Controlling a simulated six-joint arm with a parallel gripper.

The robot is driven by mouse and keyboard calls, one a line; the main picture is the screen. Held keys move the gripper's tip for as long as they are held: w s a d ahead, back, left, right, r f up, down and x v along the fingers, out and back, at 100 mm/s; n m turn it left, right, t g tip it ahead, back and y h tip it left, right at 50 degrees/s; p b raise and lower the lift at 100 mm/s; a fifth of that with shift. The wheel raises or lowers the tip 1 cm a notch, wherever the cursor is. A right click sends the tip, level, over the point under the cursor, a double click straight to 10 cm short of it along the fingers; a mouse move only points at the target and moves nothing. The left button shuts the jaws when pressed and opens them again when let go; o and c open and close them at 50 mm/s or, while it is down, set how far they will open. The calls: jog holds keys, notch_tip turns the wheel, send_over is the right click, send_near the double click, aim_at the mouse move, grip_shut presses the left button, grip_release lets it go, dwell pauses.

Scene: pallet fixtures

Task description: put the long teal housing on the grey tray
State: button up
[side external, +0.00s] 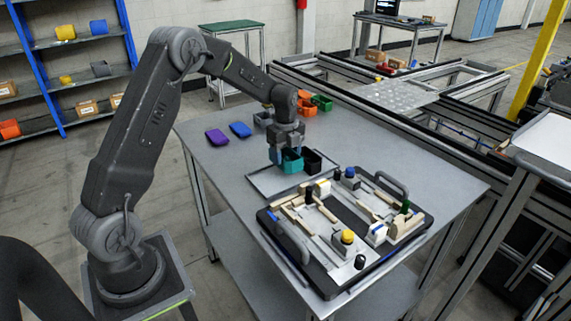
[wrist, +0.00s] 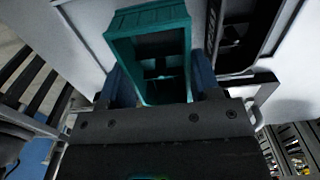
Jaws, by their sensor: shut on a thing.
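The long teal housing (side external: 292,161) is held between the blue fingers of my gripper (side external: 284,154), upright, over or on the grey tray (side external: 262,184); I cannot tell whether it touches the tray floor. In the wrist view the hollow teal housing (wrist: 150,22) sits between the two blue fingers of my gripper (wrist: 163,84), open side towards the camera. A black housing (side external: 313,161) stands just right of the teal one at the tray; it also shows in the wrist view (wrist: 244,32). The tray's far part is hidden behind the housings.
A dark-framed pallet fixture (side external: 345,228) with handles, wooden blocks and knobs stands close in front of the tray. Purple (side external: 217,137) and blue (side external: 240,129) pieces lie at the back left of the table. Orange (side external: 306,106) and green (side external: 322,102) bins stand behind my wrist.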

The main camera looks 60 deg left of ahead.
jog(key=shift+f, duration=1.8)
jog(key=shift+f, duration=0.1)
jog(key=o, duration=1)
